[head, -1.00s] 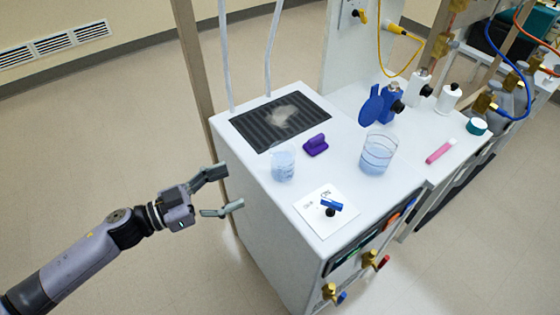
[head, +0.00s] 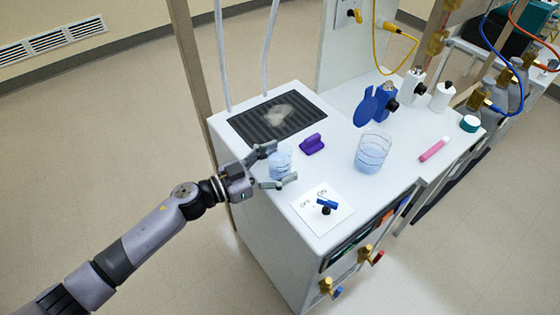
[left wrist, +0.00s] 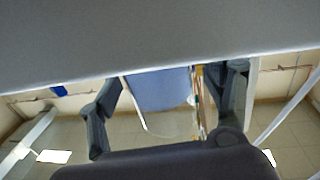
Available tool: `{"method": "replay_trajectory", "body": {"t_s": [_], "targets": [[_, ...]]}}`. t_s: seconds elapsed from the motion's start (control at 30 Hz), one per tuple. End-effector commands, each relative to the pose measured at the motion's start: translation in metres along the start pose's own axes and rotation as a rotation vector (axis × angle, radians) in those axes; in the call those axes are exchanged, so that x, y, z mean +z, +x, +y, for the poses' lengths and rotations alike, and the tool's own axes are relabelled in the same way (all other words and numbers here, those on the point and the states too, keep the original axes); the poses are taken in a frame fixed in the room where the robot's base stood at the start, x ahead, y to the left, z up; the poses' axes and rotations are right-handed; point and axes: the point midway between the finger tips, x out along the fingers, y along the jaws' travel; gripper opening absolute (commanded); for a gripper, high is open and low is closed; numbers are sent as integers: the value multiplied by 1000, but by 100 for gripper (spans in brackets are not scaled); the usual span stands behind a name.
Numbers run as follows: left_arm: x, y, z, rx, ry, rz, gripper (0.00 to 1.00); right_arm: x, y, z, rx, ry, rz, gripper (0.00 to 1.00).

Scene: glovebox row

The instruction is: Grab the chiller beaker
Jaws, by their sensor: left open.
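A small clear beaker (head: 280,158) with pale blue liquid stands upright on the white top of the chiller cabinet (head: 318,238), near its left edge. My left gripper (head: 279,165) is open, with one finger on the far side of this beaker and the other on its near side. In the left wrist view the beaker (left wrist: 160,90) shows between the two open fingers (left wrist: 168,112); I cannot tell whether either finger touches it. A second, larger beaker (head: 372,152) with blue liquid stands further right. My right gripper is not in view.
A purple object (head: 312,144) lies close behind the small beaker, and a dark vented panel (head: 255,122) is at the back left. A white on/off plate (head: 335,212) with a blue-handled valve is in front. White bottles (head: 441,97) and a pink item (head: 434,149) are right.

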Motion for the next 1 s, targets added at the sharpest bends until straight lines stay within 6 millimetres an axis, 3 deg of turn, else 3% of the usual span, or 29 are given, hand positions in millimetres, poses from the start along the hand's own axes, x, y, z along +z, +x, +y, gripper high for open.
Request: {"method": "replay_trajectory", "body": {"t_s": [0.2, 1.0], "targets": [[0, 1, 0, -1, 0, -1, 73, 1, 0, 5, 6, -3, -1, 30], [0, 0, 0, -1, 0, -1, 20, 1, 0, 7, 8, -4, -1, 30]]}}
